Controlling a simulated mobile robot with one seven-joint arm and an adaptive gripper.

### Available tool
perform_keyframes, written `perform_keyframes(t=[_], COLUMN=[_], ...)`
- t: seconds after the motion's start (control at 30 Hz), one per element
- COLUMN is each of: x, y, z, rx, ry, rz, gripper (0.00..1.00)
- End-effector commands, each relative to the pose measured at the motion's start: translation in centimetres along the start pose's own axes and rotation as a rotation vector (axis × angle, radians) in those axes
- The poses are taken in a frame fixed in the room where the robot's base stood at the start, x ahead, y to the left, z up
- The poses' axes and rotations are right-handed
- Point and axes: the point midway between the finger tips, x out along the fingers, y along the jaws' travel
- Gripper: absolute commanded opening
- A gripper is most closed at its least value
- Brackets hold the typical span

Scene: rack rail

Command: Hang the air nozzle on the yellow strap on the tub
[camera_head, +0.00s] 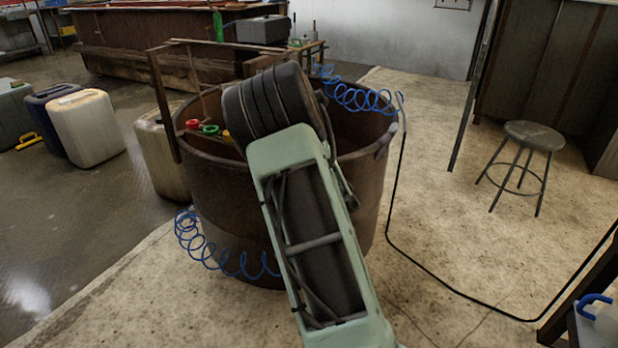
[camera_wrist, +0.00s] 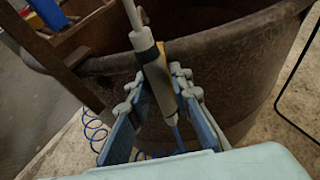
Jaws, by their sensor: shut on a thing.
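The air nozzle (camera_wrist: 156,72), a grey and pale cylinder with a thin tip, is held between the blue-padded fingers of my gripper (camera_wrist: 158,82) in the wrist view. It points up and slightly left, in front of the rusty tub (camera_wrist: 235,50). A yellow strip (camera_wrist: 162,47) shows right behind the nozzle; I cannot tell whether they touch. In the head view the tub (camera_head: 215,200) stands mid-frame, and a small yellow piece (camera_head: 227,135), perhaps the strap, shows at my arm's left edge. My arm hides the gripper and nozzle there.
Red (camera_head: 193,124) and green (camera_head: 209,129) pieces sit beside the yellow one. A blue coiled hose (camera_head: 215,255) hangs at the tub's front; another coil (camera_head: 350,95) spans behind its rim. Jerry cans (camera_head: 88,128) stand left, a stool (camera_head: 534,137) right.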

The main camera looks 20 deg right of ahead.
Motion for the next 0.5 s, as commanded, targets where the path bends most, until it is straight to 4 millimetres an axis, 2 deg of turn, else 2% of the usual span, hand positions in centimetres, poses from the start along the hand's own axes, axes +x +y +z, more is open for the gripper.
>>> perform_keyframes(t=[0.5], x=[0.6], y=[0.0], z=[-1.4], rx=[0.0], ry=[-0.001], rz=[0.0], gripper=[0.0])
